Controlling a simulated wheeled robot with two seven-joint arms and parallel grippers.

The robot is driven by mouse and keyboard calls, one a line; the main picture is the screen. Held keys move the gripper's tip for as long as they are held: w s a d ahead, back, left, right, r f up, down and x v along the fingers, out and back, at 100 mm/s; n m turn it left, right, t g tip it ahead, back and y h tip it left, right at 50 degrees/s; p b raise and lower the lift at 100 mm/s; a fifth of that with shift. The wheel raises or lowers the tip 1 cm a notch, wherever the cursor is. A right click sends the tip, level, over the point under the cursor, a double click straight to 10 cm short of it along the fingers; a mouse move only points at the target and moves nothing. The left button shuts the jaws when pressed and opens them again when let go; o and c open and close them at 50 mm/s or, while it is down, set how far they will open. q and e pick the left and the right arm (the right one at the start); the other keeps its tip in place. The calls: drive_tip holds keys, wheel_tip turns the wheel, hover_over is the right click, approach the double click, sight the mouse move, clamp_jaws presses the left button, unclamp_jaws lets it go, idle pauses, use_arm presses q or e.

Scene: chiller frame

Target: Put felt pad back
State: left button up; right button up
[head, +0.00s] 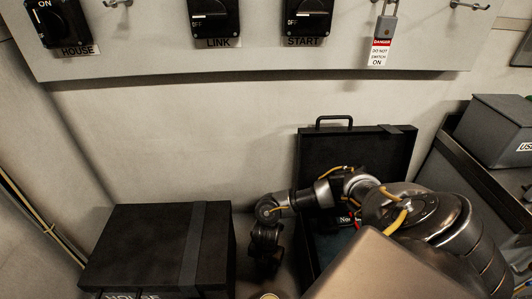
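I cannot make out a felt pad for certain. An open black case (352,157) stands against the wall right of centre, with its lid raised; my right arm hides most of its inside. A dark bluish patch shows inside the case, too covered to name. My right arm reaches in from the right across the case. My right gripper (264,266) points down between the case and a black box (150,245); its fingers are dark and small, so I cannot tell whether they are open or hold anything. My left gripper is out of view.
The black box has a grey strap and a partly cut-off "HOUSE" label. A grey bin (497,130) sits on a dark shelf at right. Above, a panel carries switches, hooks and a padlock (387,25) with a danger tag (380,52).

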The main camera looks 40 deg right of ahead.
drive_tip(key=o, duration=0.4)
drive_tip(key=shift+o, duration=0.2)
drive_tip(key=shift+r, duration=0.15)
wheel_tip(320, 180, up, 8)
drive_tip(key=p, duration=0.3)
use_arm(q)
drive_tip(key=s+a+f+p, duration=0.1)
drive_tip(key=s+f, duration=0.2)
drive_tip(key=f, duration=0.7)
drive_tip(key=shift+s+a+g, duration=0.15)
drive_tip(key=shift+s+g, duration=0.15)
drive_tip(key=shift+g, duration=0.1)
use_arm(e)
drive_tip(key=shift+r, duration=2)
